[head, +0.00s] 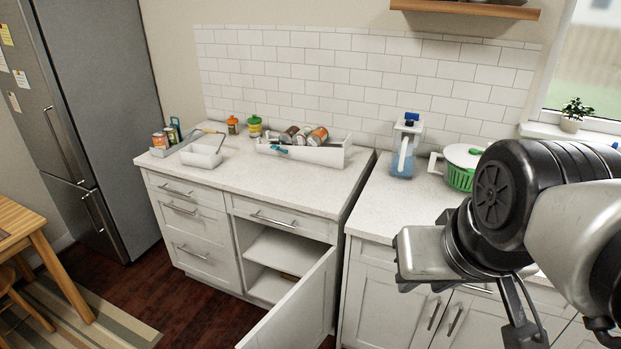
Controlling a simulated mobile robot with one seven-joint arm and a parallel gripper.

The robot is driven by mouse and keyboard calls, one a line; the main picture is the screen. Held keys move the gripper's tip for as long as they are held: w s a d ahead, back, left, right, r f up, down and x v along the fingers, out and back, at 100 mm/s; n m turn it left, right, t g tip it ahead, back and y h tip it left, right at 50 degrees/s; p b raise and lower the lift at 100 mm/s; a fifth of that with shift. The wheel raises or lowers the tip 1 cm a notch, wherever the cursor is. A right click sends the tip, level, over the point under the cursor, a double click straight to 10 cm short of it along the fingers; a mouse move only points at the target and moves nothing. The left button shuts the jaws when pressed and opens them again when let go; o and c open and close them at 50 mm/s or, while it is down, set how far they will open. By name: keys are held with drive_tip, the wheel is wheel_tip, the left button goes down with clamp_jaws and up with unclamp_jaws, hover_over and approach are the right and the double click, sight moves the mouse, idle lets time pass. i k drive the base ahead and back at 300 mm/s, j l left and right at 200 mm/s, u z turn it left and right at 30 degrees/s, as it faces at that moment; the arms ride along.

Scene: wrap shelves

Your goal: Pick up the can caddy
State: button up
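A long white open holder (335,157) stands on the left counter near the tiled wall, with several cans (318,136) lying tilted in it and a blue item at its front. A grey tray (165,151) with upright cans (160,139) stands at the counter's left end. I cannot tell for sure which of the two is the can caddy. My gripper (420,255) is at the right, in front of the right counter and apart from both. Its fingers are not clear, so its opening cannot be made out.
A small white bin (202,156) and two lidded jars (254,126) share the left counter (265,190). A blue-white pitcher (404,150) and a green-white pot (461,168) stand on the right counter. A cabinet door (300,310) hangs open. The left counter's front is clear.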

sight(200, 157)
drive_tip(key=u, duration=2)
drive_tip(key=i+j+u, duration=0.2)
drive_tip(key=i+u, duration=0.5)
drive_tip(key=i, duration=0.2)
drive_tip(key=i+z, duration=0.2)
drive_tip(key=i, duration=0.3)
drive_tip(key=i+j+z, duration=0.2)
drive_tip(key=i, duration=0.3)
drive_tip(key=i+z, duration=0.15)
drive_tip(key=i, duration=0.3)
drive_tip(key=i+l+z, duration=0.1)
drive_tip(key=i+z, duration=0.2)
drive_tip(key=z, duration=0.2)
drive_tip(key=i+z, duration=0.3)
drive_tip(key=z, duration=0.15)
drive_tip(key=i+j+z, duration=0.15)
drive_tip(key=i+z, duration=0.15)
drive_tip(key=z, duration=0.2)
drive_tip(key=i+l+z, duration=0.15)
drive_tip(key=i+z, duration=0.3)
drive_tip(key=i+l+z, duration=0.1)
drive_tip(key=i+z, duration=0.15)
drive_tip(key=z, duration=0.25)
drive_tip(key=i+j+z, duration=0.1)
drive_tip(key=i+z, duration=0.45)
drive_tip(key=z, duration=0.45)
